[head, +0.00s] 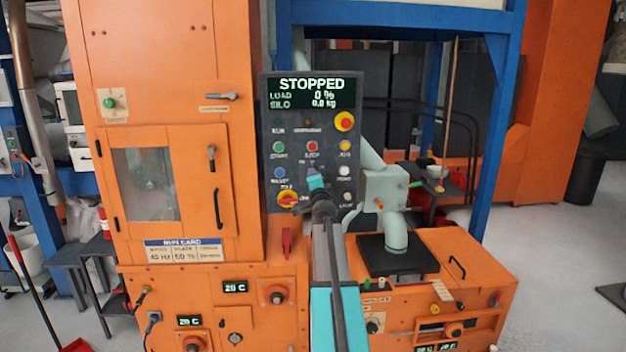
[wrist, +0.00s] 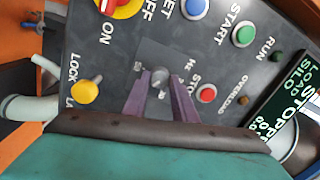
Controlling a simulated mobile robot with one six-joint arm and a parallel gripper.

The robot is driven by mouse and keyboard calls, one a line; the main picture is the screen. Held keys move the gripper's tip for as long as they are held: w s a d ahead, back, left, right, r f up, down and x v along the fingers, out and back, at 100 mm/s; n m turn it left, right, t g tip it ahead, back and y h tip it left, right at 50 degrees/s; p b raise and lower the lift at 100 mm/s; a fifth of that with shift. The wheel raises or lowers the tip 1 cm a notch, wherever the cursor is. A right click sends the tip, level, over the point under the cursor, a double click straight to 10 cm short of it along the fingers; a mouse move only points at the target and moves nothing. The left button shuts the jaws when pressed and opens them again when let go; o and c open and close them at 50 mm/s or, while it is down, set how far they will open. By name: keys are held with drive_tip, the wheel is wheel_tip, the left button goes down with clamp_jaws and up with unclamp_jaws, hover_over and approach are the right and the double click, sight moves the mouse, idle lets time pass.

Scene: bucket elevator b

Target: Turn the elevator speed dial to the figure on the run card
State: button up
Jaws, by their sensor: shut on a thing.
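The dark control panel (head: 268,130) stands upright in the middle of the head view. Its screen (head: 315,93) reads STOPPED, load 0 %, silo 0.0 kg. The run card (head: 185,250) is on the orange housing at lower left; it seems to read 40 Hz and 50 %, with its last figure too small to read. My gripper (head: 314,172) is at the panel, below the red stop button. In the wrist view my gripper's two purple fingers (wrist: 160,88) are shut on a small grey dial (wrist: 158,77), one on each side. The dial's pointer and most scale marks cannot be read.

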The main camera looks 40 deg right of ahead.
drive_tip(key=shift+r, duration=0.2)
drive_tip(key=o, duration=1)
drive_tip(key=shift+o, duration=0.2)
drive_tip(key=shift+f, duration=0.15)
drive_tip(key=b+v, duration=0.1)
drive_tip(key=v, duration=1.2)
drive_tip(key=shift+s+a, duration=0.25)
drive_tip(key=shift+s, duration=0.05)
drive_tip(key=shift+f, duration=0.1)
